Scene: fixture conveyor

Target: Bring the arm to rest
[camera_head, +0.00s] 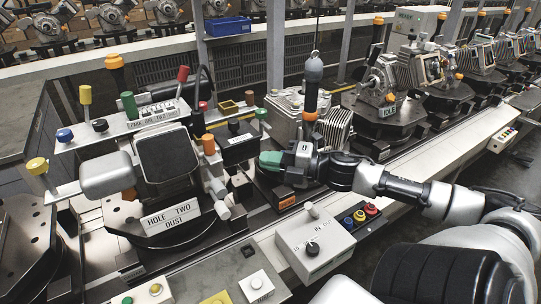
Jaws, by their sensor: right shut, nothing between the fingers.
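My right arm reaches in from the lower right across the front of the conveyor. My right gripper (268,160) has green fingertips that are together, with nothing visible between them. I cannot tell if the fingertips touch anything. My left gripper is not in view.
A grey switch box (314,245) with a knob stands below the arm, beside a panel of coloured buttons (360,216). A dark hanging tool (312,85) is just above the gripper. More fixtures (385,85) line the conveyor to the right. A blue bin (228,26) is at the back.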

